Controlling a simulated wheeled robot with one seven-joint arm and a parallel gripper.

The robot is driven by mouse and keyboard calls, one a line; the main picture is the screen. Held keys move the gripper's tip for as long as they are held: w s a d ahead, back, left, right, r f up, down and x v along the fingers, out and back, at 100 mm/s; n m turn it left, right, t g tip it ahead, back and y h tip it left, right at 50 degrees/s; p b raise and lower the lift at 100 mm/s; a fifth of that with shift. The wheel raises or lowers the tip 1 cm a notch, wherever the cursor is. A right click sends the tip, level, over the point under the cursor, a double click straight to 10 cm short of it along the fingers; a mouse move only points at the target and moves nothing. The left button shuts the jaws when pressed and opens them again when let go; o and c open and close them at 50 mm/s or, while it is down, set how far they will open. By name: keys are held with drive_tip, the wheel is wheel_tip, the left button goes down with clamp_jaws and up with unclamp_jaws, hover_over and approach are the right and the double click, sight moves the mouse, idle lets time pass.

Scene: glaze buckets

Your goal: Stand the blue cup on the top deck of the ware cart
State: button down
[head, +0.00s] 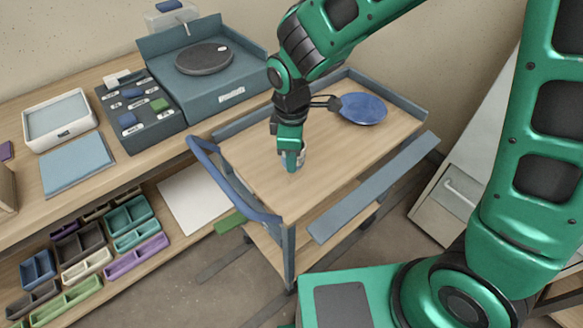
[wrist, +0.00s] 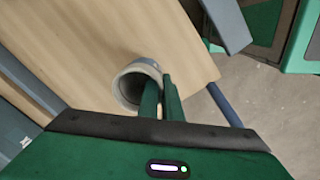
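The blue cup (wrist: 147,66) shows in the wrist view as a grey-blue cup with a pale rim and its opening facing the camera. In the head view it is mostly hidden behind my gripper (head: 291,163). My gripper (wrist: 162,92) is shut on the cup's wall, one finger inside the opening and the other outside. The cup is over the wooden top deck (head: 255,175) of the ware cart, left of the deck's middle. I cannot tell whether its base touches the deck.
A blue handle rail (head: 225,180) runs along the cart's left end. A workbench with a turntable (head: 204,58) stands to the left. The deck's front and right are clear.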

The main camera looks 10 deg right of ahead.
drive_tip(key=shift+f, duration=1.95)
drive_tip(key=c, duration=2)
unclamp_jaws()
drive_tip(key=shift+f, duration=0.1)
drive_tip(key=r, duration=1.2)
drive_tip(key=shift+s+r, duration=0.1)
drive_tip(key=shift+s, duration=0.15)
